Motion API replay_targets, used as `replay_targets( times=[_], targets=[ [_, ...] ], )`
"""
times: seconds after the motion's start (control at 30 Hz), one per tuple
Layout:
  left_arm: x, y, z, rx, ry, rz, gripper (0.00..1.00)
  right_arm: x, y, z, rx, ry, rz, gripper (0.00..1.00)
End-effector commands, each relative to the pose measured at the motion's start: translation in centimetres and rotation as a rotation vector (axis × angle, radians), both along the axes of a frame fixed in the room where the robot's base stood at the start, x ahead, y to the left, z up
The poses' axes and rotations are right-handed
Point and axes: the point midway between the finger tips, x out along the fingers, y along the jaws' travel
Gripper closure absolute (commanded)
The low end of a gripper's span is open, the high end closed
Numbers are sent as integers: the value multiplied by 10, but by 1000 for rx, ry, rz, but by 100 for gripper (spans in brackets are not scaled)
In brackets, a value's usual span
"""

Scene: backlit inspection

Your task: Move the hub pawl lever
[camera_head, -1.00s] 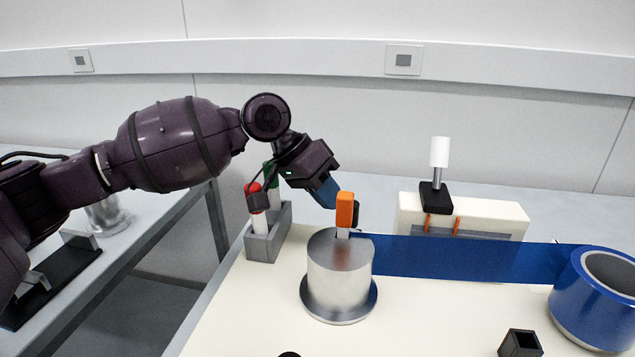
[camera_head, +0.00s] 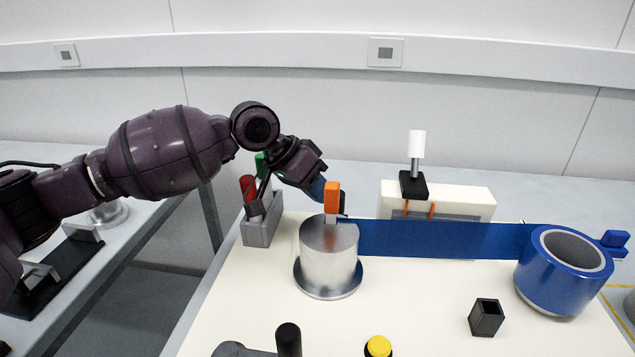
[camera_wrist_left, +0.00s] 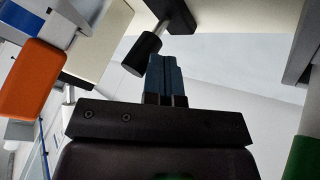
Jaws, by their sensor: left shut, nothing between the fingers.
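An orange-handled lever (camera_head: 332,196), which I take to be the pawl lever, stands upright on top of a silver metal hub (camera_head: 328,255). A blue band runs right from the hub. My left gripper (camera_head: 319,188) is shut and empty, its blue fingertips just left of and partly behind the orange handle. In the left wrist view the closed fingers (camera_wrist_left: 167,76) point up, and the orange handle (camera_wrist_left: 32,78) is at the left, apart from them. A black-tipped rod (camera_wrist_left: 142,53) shows close to the fingertips there. My right gripper is not in view.
A grey holder (camera_head: 262,228) with red and green tubes stands left of the hub. A blue cup-like drum (camera_head: 565,275) is at the right. A white block (camera_head: 460,196) with a white-knobbed lever stands behind the band. A black square socket (camera_head: 486,318) and yellow button (camera_head: 378,346) are in front.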

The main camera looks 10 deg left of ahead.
Motion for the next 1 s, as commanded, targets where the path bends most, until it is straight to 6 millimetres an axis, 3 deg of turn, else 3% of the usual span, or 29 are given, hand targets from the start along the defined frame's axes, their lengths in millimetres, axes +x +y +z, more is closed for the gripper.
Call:
replay_targets(
  times=[0.03,0.5,1.0],
  targets=[
    [-4,-1,9,1,-29,-1,100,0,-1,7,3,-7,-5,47],
    [-21,-1,1,13,-239,-2,100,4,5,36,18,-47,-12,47],
    [-22,-2,-5,14,-255,-3,100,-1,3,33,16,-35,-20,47]
  ],
)
